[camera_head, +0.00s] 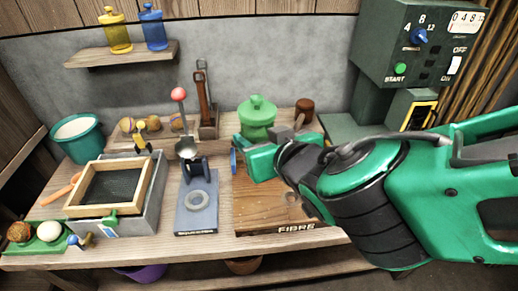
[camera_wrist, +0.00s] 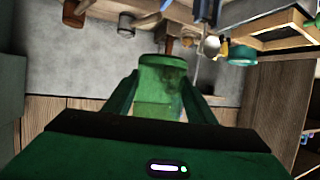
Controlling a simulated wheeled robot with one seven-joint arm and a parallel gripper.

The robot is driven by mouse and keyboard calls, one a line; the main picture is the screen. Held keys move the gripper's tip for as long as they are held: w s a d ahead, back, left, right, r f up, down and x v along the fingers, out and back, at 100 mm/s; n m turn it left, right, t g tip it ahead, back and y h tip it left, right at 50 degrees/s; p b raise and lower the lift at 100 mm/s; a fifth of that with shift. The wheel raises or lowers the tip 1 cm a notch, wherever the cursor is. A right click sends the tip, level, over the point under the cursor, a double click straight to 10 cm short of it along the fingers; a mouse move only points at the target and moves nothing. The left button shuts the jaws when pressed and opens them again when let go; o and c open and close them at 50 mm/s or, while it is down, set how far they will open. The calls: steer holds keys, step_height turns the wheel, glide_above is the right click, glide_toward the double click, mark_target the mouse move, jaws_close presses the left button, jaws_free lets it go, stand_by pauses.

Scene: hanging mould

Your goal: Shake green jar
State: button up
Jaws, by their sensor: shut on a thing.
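The green jar (camera_head: 257,113), with a round knob on its lid, shows upright near the back middle of the workbench in the head view. My gripper (camera_head: 262,158) is shut on it, in front of its lower part. The jar also shows between the two dark green fingers in the wrist view (camera_wrist: 163,75), which looks upside down. The jar's base is hidden behind the gripper in the head view, so I cannot tell how high it is above the bench.
A yellow jar (camera_head: 117,32) and a blue jar (camera_head: 152,28) stand on the wall shelf. A framed tray (camera_head: 107,170), a grey stand (camera_head: 196,212) and a teal bucket (camera_head: 76,136) are to the left. A brown knobbed thing (camera_head: 304,108) is near the jar; a green machine (camera_head: 395,60) is at right.

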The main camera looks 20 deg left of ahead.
steer(key=shift+r, duration=0.65)
steer(key=shift+f, duration=0.15)
step_height(320, 180, down, 7)
step_height(320, 180, up, 7)
steer(key=shift+r, duration=0.1)
stand_by(0.4)
